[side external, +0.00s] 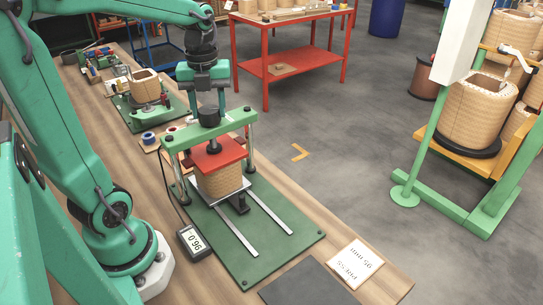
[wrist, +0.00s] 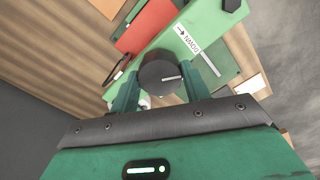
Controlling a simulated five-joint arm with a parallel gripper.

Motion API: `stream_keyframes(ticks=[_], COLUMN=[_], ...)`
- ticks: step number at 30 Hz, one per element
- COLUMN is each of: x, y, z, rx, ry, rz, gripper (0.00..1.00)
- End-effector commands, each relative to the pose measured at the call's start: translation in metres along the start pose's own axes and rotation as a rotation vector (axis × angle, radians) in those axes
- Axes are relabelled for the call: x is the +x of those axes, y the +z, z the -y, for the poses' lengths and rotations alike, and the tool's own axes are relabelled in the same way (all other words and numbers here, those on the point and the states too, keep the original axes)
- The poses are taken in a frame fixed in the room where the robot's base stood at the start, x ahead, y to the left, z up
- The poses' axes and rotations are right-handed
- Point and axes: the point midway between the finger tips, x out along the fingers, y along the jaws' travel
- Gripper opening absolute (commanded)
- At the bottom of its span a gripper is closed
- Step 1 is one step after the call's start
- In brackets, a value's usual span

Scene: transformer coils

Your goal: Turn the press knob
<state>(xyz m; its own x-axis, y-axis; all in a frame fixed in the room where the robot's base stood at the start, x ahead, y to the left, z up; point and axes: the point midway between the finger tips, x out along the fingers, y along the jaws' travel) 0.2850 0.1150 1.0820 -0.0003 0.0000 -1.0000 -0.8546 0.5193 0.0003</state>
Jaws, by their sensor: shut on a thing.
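The press knob (side external: 209,117) is a dark round knob on top of the green crossbeam (side external: 178,138) of the press. In the wrist view the knob (wrist: 160,76) shows a white pointer line toward the right. My gripper (side external: 209,104) comes down from above, and its fingers (wrist: 160,88) stand on both sides of the knob, shut on it. Under the beam a red plate (side external: 217,153) lies over a tan wound coil (side external: 218,183). A small digital gauge (side external: 193,242) lies left of the green base; its digits look like 0.96 or 96.0, seen askew.
A label with an arrow (wrist: 188,39) is on the beam. A white card (side external: 356,264), seemingly marked PRESS, and a dark mat (side external: 306,284) lie at the bench front. Another coil (side external: 145,84) on a green fixture stands behind. Two posts (side external: 248,152) flank the press.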

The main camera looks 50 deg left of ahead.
Motion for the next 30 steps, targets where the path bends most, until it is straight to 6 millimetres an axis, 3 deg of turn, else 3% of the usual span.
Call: stream_keyframes(ticks=[9, 23, 24, 27, 30], x=[-0.0019, -0.0019, -0.0019, -0.0015, -0.0011], y=[0.0000, 0.0000, 0.0000, 0.0000, 0.0000], z=[0.0003, 0.0003, 0.0003, 0.0002, 0.0002], rx=[0.130, 0.147, 0.147, 0.146, 0.146], ry=[-0.002, -0.001, -0.001, -0.001, -0.001], rz=[0.002, 0.002, 0.002, 0.002, 0.001], gripper=[0.24, 0.24, 0.52, 0.68, 0.68])
